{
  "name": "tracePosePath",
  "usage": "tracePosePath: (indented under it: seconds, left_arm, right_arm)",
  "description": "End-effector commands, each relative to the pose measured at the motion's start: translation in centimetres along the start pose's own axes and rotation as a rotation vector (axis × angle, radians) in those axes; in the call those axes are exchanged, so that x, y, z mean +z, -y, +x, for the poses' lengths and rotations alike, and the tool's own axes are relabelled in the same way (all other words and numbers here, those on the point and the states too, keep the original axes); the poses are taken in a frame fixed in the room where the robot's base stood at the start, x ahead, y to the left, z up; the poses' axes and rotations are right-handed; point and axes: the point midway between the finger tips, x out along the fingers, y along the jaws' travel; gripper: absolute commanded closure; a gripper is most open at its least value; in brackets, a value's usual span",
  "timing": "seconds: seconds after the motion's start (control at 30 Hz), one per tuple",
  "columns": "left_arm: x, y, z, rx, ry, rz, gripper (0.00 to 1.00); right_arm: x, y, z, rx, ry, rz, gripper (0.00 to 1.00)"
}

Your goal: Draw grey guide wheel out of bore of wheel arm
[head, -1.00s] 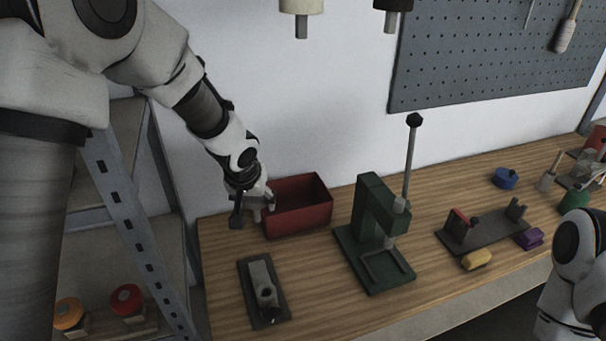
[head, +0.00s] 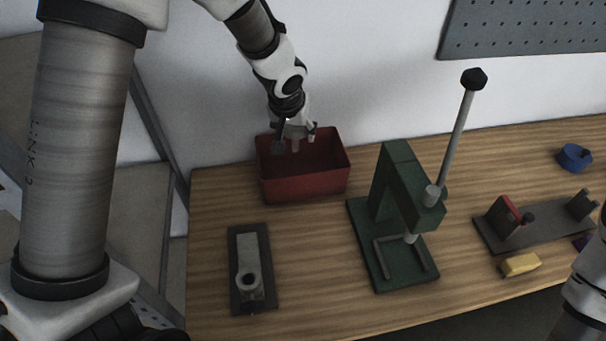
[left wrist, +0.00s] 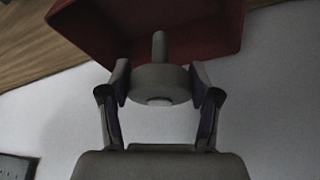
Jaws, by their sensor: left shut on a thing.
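The grey guide wheel (left wrist: 160,84), a round disc with a thin stem, sits between the two fingers of my left gripper (head: 295,138). The gripper is shut on it. In the head view the gripper hangs at the back of the red bin (head: 305,186), over its opening, and the wheel is small and partly hidden by the fingers. The grey wheel arm (head: 249,255) lies on a dark plate at the left of the bench, and its round bore shows open and empty, well apart from the wheel. My right gripper is out of view.
A green press (head: 402,185) with a tall lever stands right of the bin. Further right are a dark fixture with a red part (head: 503,216), a yellow block (head: 520,264) and a blue round object (head: 574,157). Bare wood lies between the wheel arm and press.

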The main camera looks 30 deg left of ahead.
Motion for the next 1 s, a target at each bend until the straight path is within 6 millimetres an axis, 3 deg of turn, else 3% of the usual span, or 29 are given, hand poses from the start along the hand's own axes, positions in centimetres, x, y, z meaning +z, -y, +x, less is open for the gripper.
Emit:
tracePosePath:
  seconds: [0.17, 0.2, 0.27, 0.3, 0.67, 0.77, 1.0]
  left_arm:
    - [-0.1, 0.0, -0.2, 0.0, -0.001, 0.0, 0.8]
    - [-0.1, 0.0, -0.2, 0.0, -0.001, 0.0, 0.34]
    - [-0.1, 0.0, -0.2, 0.0, -0.001, 0.0, 0.13]
    - [-0.1, 0.0, -0.2, 0.0, -0.001, 0.0, 0.09]
    - [-0.1, 0.0, -0.6, -0.001, -0.001, 0.0, 0.09]
    - [-0.2, 0.0, -1.9, -0.001, -0.004, 0.0, 0.09]
    - [-0.4, -0.1, -7.9, 0.0, -0.005, -0.001, 0.09]
  right_arm:
    - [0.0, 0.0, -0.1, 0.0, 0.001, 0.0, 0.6]
    - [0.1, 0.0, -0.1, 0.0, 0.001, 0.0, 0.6]
    - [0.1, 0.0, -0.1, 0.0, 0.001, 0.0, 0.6]
    - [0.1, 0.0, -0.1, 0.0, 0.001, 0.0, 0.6]
    - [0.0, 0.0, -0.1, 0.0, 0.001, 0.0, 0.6]
    - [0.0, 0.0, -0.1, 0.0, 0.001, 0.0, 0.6]
    - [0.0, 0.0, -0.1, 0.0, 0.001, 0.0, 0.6]
